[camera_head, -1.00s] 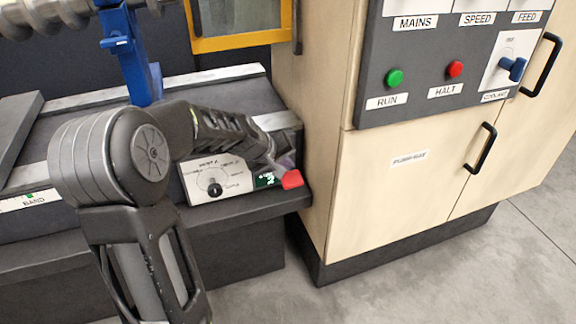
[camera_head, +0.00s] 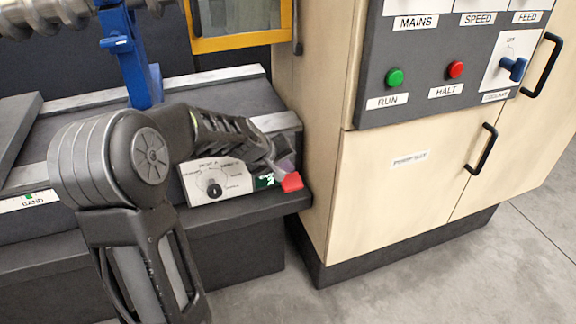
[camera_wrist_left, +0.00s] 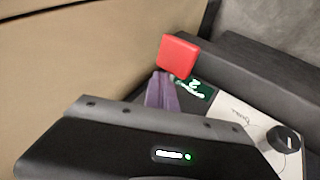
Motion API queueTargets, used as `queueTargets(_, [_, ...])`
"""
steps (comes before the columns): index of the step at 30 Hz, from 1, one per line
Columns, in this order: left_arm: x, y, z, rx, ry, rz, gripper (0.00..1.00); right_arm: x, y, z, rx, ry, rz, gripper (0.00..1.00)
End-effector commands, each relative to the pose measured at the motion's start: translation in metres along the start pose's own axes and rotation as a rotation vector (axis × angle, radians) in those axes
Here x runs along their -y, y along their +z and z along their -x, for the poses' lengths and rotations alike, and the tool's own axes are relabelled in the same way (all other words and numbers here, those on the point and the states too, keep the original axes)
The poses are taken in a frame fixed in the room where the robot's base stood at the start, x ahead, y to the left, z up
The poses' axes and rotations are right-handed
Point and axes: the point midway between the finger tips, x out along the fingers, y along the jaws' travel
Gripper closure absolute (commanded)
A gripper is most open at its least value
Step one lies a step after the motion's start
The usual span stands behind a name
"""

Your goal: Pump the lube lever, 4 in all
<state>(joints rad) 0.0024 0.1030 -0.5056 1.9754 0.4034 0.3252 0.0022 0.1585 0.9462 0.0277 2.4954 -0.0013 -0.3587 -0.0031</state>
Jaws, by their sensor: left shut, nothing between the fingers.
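The lube lever shows as a red handle end (camera_head: 292,182) at the right end of a white panel (camera_head: 215,180) on the machine bed. In the left wrist view the red handle end (camera_wrist_left: 178,56) is just beyond my fingertips. My left gripper (camera_head: 284,168) is shut and empty, with its purplish fingers (camera_wrist_left: 160,92) right against or just above the red end; I cannot tell whether they touch. A small green-lit display (camera_head: 265,181) sits beside the lever; its digit is partly legible and looks like a 2. The lever's shaft is hidden. My right gripper is out of view.
A black dial knob (camera_head: 214,190) sits on the white panel. A wooden cabinet (camera_head: 400,190) stands close to the right, with green RUN (camera_head: 394,77) and red HALT (camera_head: 456,69) buttons. A blue post (camera_head: 143,75) rises behind my arm. The floor at the lower right is clear.

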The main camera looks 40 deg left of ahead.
Motion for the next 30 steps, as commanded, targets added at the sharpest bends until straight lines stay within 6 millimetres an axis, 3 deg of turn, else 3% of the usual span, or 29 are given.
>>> queueTargets(30, [-0.020, -0.018, 0.026, 0.003, 0.000, -0.001, 1.00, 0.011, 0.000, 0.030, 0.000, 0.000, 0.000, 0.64])
